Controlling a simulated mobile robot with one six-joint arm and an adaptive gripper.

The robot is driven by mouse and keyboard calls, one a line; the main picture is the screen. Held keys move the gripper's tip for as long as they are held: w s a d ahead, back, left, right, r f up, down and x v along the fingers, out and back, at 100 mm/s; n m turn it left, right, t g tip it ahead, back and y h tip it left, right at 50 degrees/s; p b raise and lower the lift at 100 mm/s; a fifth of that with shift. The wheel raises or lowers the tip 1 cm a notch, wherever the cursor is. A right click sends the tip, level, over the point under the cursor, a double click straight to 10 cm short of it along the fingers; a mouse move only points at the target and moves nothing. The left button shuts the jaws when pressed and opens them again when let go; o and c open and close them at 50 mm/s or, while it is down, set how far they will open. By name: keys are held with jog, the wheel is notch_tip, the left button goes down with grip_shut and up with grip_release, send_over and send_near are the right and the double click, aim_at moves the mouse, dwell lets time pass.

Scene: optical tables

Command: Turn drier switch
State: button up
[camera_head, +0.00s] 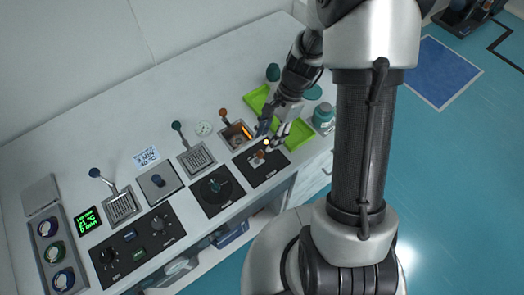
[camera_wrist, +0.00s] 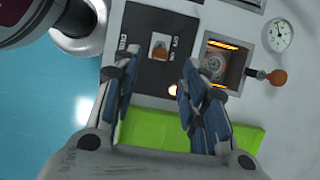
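The switch (camera_wrist: 159,50) is a small orange-brown rocker on a black panel (camera_wrist: 150,20) with white lettering; it also shows in the head view (camera_head: 261,155), on the black panel at the right end of the bench front. A small lit lamp (camera_wrist: 173,90) glows on the panel near it. My gripper (camera_wrist: 158,72) is open and empty. In the wrist view its two blue-padded fingers stand on either side of the switch, with a gap to it. In the head view my gripper (camera_head: 270,133) is over the panel's back edge; whether it touches is unclear.
A square drier chamber (camera_wrist: 216,65) with glowing orange bars and an orange-knobbed lever (camera_wrist: 278,77) lies beside the panel. A green tray (camera_wrist: 150,128) is close below my fingers. A teal jar (camera_head: 324,118) stands at the right edge. Another black panel with a dial (camera_head: 217,187) is left.

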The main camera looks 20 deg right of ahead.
aim_at(262, 151)
jog(key=b+x, duration=0.1)
jog(key=x, duration=0.5)
jog(key=shift+a+f+b, duration=0.15)
jog(key=shift+f+b, duration=0.1)
jog(key=shift+b, duration=0.1)
grip_shut()
